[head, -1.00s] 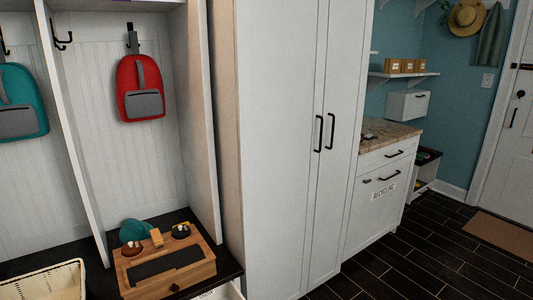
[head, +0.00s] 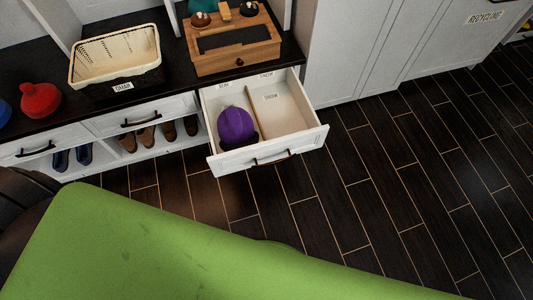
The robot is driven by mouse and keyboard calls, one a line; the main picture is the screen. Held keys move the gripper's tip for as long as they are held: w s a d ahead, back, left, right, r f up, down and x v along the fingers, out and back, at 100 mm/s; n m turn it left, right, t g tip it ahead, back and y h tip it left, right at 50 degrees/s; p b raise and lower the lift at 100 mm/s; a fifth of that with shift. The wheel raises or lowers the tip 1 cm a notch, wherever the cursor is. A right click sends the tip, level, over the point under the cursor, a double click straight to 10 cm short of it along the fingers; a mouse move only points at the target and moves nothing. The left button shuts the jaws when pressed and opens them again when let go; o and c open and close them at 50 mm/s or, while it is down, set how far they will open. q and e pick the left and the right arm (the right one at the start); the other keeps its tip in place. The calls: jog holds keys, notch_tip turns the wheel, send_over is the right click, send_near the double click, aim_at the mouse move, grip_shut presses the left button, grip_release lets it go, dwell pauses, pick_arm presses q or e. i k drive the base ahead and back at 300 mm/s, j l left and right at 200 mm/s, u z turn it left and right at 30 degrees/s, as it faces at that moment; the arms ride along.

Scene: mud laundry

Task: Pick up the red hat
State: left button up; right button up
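A red hat (head: 40,100), rounded with a small knob on top, sits on the dark bench top (head: 20,130) at the left of the head view. It is left of the cream-lined basket and right of a blue item (head: 4,112) cut off by the picture edge. A purple hat (head: 236,124) lies in the left compartment of an open white drawer (head: 305,145). Neither of my grippers shows in this view.
A basket (head: 118,82) and a wooden box (head: 232,62) stand on the bench. Shoes (head: 146,137) sit on the low shelf beneath. The open drawer juts over the dark floor (head: 410,180). A large green surface (head: 150,250) fills the lower foreground.

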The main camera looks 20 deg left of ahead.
aim_at(40, 101)
jog(key=u, duration=2.25)
jog(key=i+j, duration=0.15)
jog(key=i, duration=0.15)
jog(key=i+j+z, duration=0.1)
jog(key=i, duration=0.25)
